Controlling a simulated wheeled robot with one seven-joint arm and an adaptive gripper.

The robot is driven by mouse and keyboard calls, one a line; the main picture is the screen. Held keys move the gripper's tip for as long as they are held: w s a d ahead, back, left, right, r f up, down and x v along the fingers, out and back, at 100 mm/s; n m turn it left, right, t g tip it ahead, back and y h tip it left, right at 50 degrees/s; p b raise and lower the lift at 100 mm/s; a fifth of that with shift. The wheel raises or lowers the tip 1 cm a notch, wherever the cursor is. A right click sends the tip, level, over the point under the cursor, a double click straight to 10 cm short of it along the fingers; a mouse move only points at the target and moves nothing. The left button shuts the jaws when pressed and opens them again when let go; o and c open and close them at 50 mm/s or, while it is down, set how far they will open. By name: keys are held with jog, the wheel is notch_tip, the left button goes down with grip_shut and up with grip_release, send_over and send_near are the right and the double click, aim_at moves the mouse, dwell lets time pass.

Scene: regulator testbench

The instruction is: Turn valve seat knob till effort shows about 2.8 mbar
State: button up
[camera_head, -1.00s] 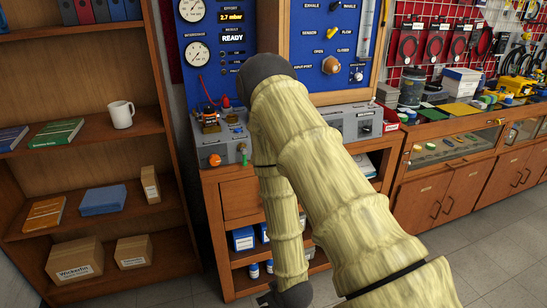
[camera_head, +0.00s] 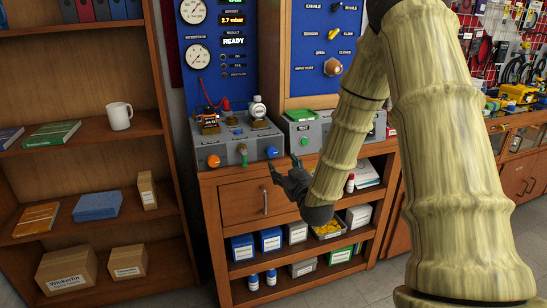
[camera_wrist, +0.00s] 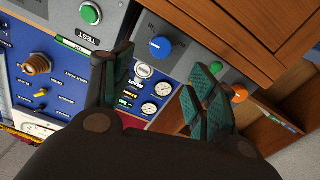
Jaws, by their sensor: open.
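The effort display (camera_head: 231,20) on the blue panel reads 2.7 mbar. Below it, a grey box on the cabinet top carries a blue knob (camera_head: 271,152) and an orange knob (camera_head: 213,161) on its front; I cannot read which is labelled valve seat. My gripper (camera_head: 284,167) is open and empty, just below and in front of the blue knob. In the wrist view, the blue knob (camera_wrist: 161,48) shows beyond the gap between my fingers (camera_wrist: 160,82), apart from them. The orange knob (camera_wrist: 240,95) shows beyond the right finger.
A second grey box with a green button (camera_head: 304,141) stands to the right. A regulator with a gauge (camera_head: 258,108) stands on the first box. A shelf with a mug (camera_head: 119,117) is at the left.

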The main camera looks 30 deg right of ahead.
aim_at(273, 152)
jog(key=x, duration=1)
jog(key=shift+w+p, duration=0.25)
jog(key=shift+p, duration=0.05)
jog(key=c, duration=1)
